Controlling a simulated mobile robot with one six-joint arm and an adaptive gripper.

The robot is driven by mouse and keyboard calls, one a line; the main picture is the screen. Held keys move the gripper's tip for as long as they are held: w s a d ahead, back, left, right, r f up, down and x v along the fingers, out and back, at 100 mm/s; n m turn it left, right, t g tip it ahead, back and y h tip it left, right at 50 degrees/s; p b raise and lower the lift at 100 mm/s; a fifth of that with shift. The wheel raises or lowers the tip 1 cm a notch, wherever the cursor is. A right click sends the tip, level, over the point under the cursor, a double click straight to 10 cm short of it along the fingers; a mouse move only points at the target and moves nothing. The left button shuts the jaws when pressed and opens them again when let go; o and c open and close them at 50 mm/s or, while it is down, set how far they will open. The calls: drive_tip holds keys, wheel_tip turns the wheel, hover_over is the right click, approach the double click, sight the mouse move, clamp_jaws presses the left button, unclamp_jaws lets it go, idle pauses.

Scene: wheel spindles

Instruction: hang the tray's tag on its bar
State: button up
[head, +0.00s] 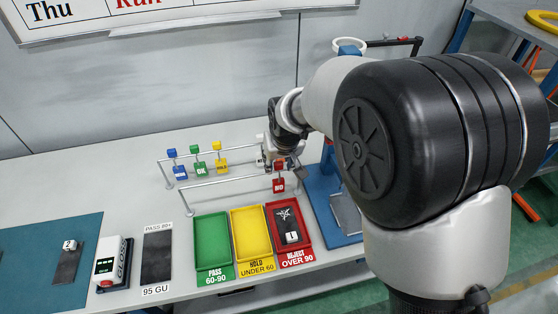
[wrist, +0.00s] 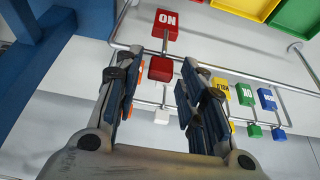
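The red NO tag (head: 279,185) hangs by the front bar (head: 226,179), behind the red REJECT tray (head: 272,208). In the wrist view its plate (wrist: 167,20) lies on one side of the bar (wrist: 234,70) and its red cube (wrist: 160,69) on the other, so it appears to hang on it. My gripper (wrist: 162,60) is open, with the red cube between or just past its fingertips and a gap on each side. In the head view my gripper (head: 278,160) is just above the tag and partly hidden by my arm.
Blue (head: 173,154), green (head: 197,150) and yellow (head: 217,147) tags hang on the rear bar. A white cube (wrist: 162,117) shows behind the red one. The red tray holds a dark part (head: 290,229); the green (head: 199,240) and yellow (head: 236,230) trays are empty.

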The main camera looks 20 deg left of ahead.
drive_tip(key=shift+o, duration=0.4)
drive_tip(key=v, duration=1.2)
